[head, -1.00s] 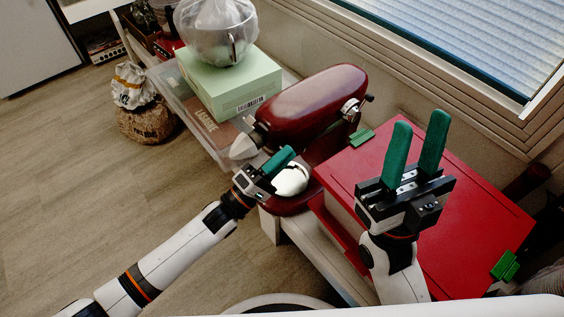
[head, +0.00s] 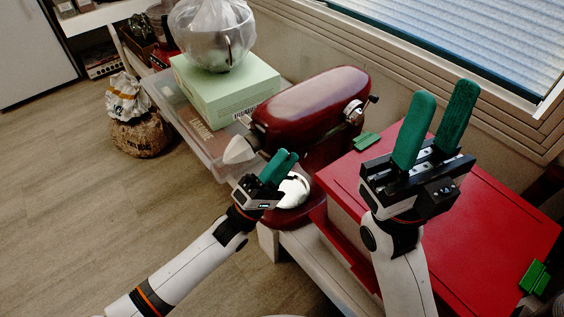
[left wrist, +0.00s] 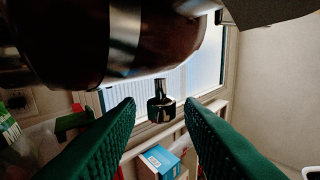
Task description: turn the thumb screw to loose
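A dark red stand mixer (head: 315,105) stands on a bench, with a pale cone (head: 238,150) at its front end. A small dark knob (head: 245,121) shows near that cone; I cannot tell if it is the thumb screw. In the left wrist view a short shiny metal shaft with a round end (left wrist: 161,108) hangs below the mixer head (left wrist: 115,40). My left gripper (head: 285,158) is under the mixer's front, open and empty, its green fingers either side of the shaft in its own view (left wrist: 160,104). My right gripper (head: 446,92) is open and empty, fingers up.
A red case (head: 480,220) with green clips (head: 534,278) lies right of the mixer. A pale green box (head: 232,95) carries a bagged metal bowl (head: 212,35). A sack (head: 140,136) stands on the floor. The floor at left is clear.

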